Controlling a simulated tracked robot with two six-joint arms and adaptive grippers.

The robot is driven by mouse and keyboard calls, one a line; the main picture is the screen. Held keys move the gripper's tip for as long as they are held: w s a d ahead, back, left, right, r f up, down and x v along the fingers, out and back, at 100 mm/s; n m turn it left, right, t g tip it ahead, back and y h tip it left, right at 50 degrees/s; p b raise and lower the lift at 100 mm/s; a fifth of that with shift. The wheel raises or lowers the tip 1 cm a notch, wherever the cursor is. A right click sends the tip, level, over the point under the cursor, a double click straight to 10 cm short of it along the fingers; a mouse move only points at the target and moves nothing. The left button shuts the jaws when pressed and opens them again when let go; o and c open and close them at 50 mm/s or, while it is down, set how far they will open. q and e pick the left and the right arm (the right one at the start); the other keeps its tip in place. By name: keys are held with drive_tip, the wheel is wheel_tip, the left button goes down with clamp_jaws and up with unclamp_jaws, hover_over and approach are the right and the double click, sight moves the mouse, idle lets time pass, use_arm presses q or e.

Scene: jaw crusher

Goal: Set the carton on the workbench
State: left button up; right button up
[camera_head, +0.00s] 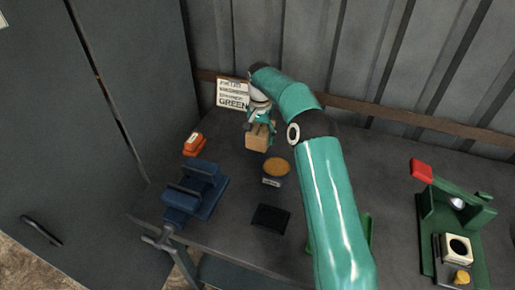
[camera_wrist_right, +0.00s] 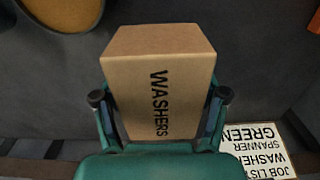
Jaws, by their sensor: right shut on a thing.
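The carton (camera_head: 257,138) is a small brown box. In the right wrist view the carton (camera_wrist_right: 158,80) carries the word WASHERS. My right gripper (camera_head: 262,124) is shut on it, with one finger on each side. The workbench (camera_head: 330,150) is a dark grey top below and around the carton. I cannot tell whether the carton's underside touches the bench. My left gripper is not in view.
A blue vise (camera_head: 195,190), an orange box (camera_head: 194,144), a tub with tan contents (camera_head: 276,170) and a black tray (camera_head: 270,218) lie nearby. A job list sign (camera_head: 232,94) stands behind. A green machine (camera_head: 455,220) is at right.

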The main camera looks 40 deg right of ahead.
sight(259, 128)
drive_tip(key=shift+f, duration=2.2)
drive_tip(key=shift+f, duration=0.1)
drive_tip(key=o, duration=1.7)
drive_tip(key=shift+o, duration=0.2)
wheel_tip(259, 128, up, 12)
drive_tip(key=shift+r+p, duration=0.1)
drive_tip(key=shift+p, duration=0.3)
